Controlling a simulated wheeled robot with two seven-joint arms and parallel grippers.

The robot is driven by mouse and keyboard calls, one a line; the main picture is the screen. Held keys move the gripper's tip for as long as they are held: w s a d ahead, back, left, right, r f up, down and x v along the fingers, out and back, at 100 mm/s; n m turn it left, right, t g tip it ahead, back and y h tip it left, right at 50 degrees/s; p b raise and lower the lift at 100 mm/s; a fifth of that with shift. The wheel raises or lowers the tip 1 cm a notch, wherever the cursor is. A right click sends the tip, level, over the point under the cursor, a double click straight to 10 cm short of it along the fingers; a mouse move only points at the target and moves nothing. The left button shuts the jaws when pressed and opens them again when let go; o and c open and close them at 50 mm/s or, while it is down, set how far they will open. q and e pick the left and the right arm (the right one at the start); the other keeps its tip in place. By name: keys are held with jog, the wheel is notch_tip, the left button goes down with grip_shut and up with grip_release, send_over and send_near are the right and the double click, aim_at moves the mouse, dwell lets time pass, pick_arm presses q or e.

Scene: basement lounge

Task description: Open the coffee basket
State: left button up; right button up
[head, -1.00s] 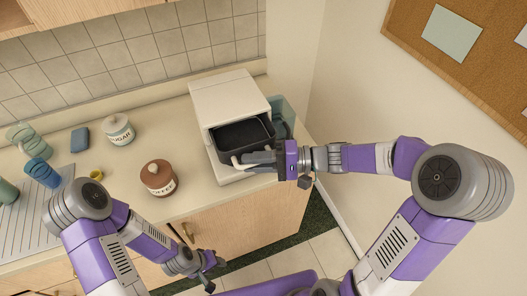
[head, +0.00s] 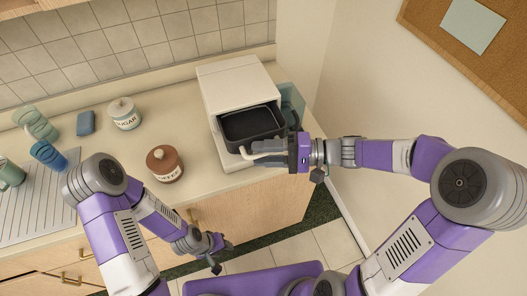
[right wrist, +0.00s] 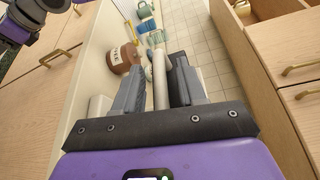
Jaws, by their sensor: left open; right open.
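The coffee maker (head: 235,84) is a white box-shaped machine on the counter near the right wall. Its dark basket (head: 252,124) sticks out at the front, with its open top showing. A whitish handle (head: 248,154) is at the basket's front. My right gripper (head: 264,146) is open at this handle. In the right wrist view, a pale bar, apparently the handle (right wrist: 160,78), lies between the spread fingers of the gripper (right wrist: 156,88); contact cannot be told. My left gripper (head: 220,252) is open and empty, low in front of the cabinets.
A brown coffee jar (head: 164,164) and a white sugar jar (head: 124,114) stand left of the machine. A blue sponge (head: 86,123), cups and a drying rack (head: 40,208) are farther left. The wall (head: 335,85) is close on the right. Counter (head: 190,125) between jars and machine is clear.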

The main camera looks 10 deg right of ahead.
jog(key=v, duration=0.7)
jog(key=shift+s+d, duration=0.1)
jog(key=shift+s, duration=0.05)
dwell(0.3)
